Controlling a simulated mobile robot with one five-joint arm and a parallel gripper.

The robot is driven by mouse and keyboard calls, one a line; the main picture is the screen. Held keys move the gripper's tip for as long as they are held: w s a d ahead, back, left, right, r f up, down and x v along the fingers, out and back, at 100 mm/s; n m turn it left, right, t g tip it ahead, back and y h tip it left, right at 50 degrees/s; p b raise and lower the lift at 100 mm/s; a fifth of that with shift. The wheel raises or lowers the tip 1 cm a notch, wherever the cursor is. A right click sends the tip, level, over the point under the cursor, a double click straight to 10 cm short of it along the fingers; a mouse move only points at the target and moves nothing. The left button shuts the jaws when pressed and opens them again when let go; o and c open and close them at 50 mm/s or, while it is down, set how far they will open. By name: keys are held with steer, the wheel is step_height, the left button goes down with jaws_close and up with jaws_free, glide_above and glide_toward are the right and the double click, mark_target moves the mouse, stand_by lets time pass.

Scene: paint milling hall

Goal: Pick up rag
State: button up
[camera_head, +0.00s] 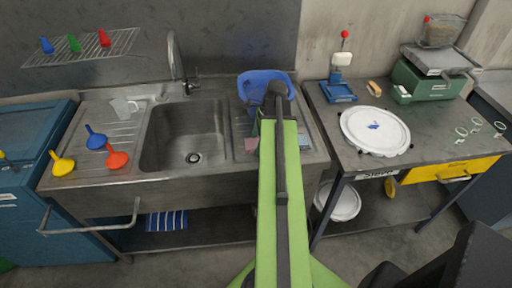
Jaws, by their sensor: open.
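A blue cloth with white stripes, which I take for the rag (166,221), hangs over the front edge of the lower shelf under the sink, left of the middle. My green arm rises up the middle of the picture, in front of the right part of the sink unit.
The sink unit (110,178) stands above the shelf, with a metal rail (92,229) jutting out left of the rag. A workbench (345,158) with a white lid (375,130) stands right. Floor before the rag looks clear.

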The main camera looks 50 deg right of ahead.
steer(key=shift+f, duration=0.3)
steer(key=c, duration=1.4)
steer(key=shift+r+p, duration=0.35)
steer(key=shift+r, duration=0.25)
steer(key=shift+c, duration=0.2)
step_height(320, 180, up, 4)
steer(key=p, duration=0.4)
steer(key=shift+r, duration=0.1)
steer(key=s+d+r+p, duration=0.6)
steer(key=s+d, duration=0.1)
steer(key=s, duration=0.2)
steer(key=shift+d, duration=0.2)
steer(key=shift+s+r, duration=0.1)
